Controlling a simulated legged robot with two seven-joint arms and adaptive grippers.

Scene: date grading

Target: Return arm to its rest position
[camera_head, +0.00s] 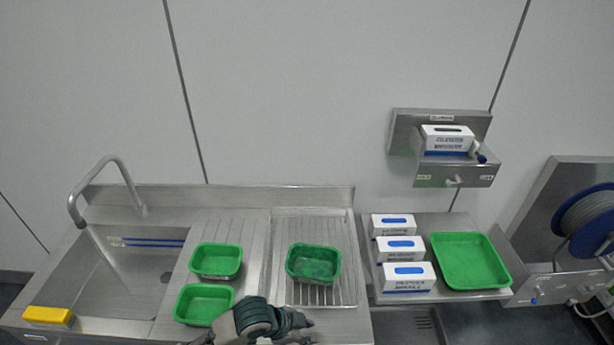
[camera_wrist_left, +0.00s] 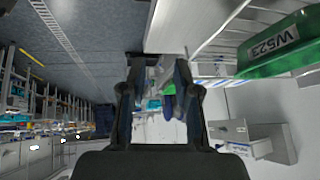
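My left gripper (camera_head: 300,322) is at the bottom of the head view, in front of the metal counter and to the right of the near green tub. In the left wrist view the two dark fingers of the left gripper (camera_wrist_left: 160,68) stand apart, with nothing held between them. Part of my left arm shows below the gripper in the head view. My right gripper is in neither view.
Two green tubs (camera_head: 216,275) (camera_head: 192,316) stand on the drainboard, and a third tub (camera_head: 291,277) stands on the rack. A sink (camera_head: 110,285), white boxes (camera_head: 408,285), a large green tray (camera_head: 500,283) and a hose reel (camera_head: 570,215) are around. A labelled green container (camera_wrist_left: 250,62) shows in the wrist view.

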